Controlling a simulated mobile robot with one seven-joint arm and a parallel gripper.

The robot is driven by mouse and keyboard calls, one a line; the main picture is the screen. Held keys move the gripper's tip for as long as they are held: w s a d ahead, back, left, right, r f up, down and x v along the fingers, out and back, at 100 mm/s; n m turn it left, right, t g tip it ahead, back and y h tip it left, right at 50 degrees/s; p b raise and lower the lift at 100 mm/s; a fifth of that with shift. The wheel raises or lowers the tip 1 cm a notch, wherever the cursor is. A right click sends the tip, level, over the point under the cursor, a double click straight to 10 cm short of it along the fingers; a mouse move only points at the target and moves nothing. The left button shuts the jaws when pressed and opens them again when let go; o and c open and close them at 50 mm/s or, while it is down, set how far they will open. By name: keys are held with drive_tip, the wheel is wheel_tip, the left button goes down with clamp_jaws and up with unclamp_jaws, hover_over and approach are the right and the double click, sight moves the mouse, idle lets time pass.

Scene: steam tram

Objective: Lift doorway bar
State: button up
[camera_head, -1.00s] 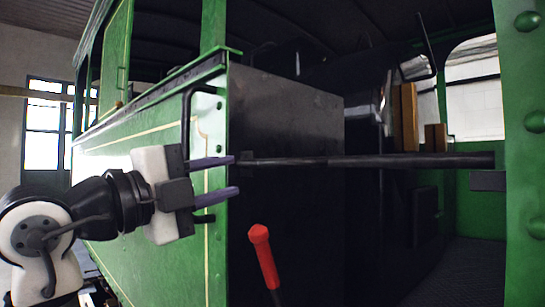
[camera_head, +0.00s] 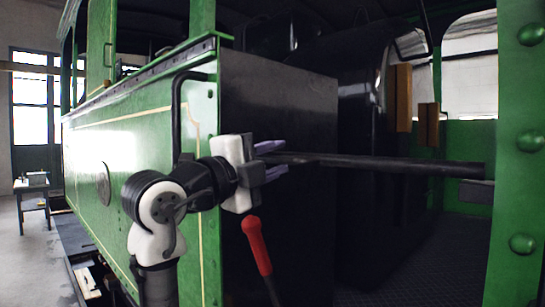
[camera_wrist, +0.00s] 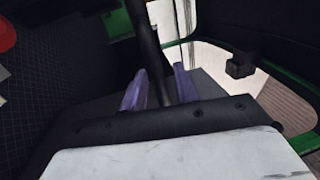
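The doorway bar (camera_head: 400,165) is a long dark rod lying nearly level across the green doorway in the head view. Its right end is by the green post, just above a small dark bracket (camera_head: 476,191). My gripper (camera_head: 284,158) is at its left end, with one purple finger above the bar and one below. In the wrist view the bar (camera_wrist: 146,40) runs between the two purple fingers of my gripper (camera_wrist: 161,70). The fingers are apart, with a gap visible on the right side of the bar. Whether the left finger touches it I cannot tell.
A red-handled lever (camera_head: 256,245) stands just below my gripper. The green side panel (camera_head: 130,150) with a black handrail (camera_head: 177,115) is to the left. The green riveted post (camera_head: 510,150) bounds the doorway on the right. The cab floor behind the bar is clear.

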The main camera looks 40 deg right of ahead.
clamp_jaws()
